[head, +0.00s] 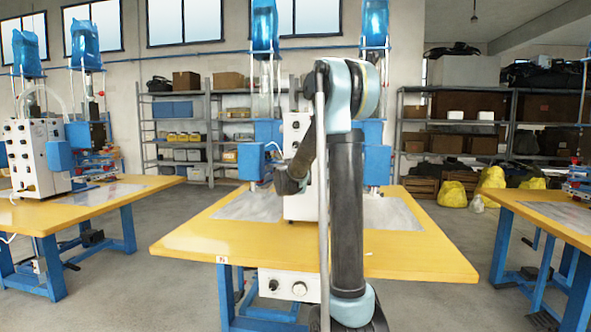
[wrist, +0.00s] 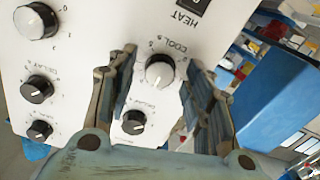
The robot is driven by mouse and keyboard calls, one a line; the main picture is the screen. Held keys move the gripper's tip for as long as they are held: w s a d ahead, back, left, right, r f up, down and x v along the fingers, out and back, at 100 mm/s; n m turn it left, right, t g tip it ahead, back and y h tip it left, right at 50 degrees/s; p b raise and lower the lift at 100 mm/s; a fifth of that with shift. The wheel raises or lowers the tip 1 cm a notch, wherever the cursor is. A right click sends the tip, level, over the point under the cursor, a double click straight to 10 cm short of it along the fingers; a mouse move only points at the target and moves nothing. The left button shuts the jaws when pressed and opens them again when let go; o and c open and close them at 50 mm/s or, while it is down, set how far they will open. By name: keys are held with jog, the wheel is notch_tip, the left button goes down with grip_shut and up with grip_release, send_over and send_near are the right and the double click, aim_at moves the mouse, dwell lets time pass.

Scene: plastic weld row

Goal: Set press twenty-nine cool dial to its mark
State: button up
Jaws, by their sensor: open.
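The cool dial (wrist: 160,71), a pale silver knob beside the printed "COOL S" label, is on a white panel (wrist: 95,20) that appears rotated in the wrist view. My gripper (wrist: 158,80) is open, with one finger on each side of this dial in the picture. I see no finger clearly touching it, and the exact gap in depth is unclear. The dial's pointer and its mark are too small to read. In the head view, the white press box (head: 298,133) stands on the middle yellow table (head: 205,240), partly hidden by my arm.
A black knob (wrist: 133,122) sits close to the fingers. Other knobs (wrist: 37,88) and a large silver knob (wrist: 36,21) lie to the left. A blue block (wrist: 272,95) stands at right. Another press (head: 33,155) stands on the left table.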

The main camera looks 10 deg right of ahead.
jog(key=c, duration=1.1)
jog(key=shift+o, duration=0.3)
jog(key=shift+d, duration=0.35)
jog(key=shift+a, duration=0.25)
jog(key=shift+c, duration=0.2)
jog(key=shift+s+a+f+n, duration=0.1)
jog(key=shift+a+n, duration=0.05)
jog(key=shift+n, duration=6.55)
jog(key=shift+s+a+f+n, duration=0.1)
jog(key=shift+n, duration=6.6)
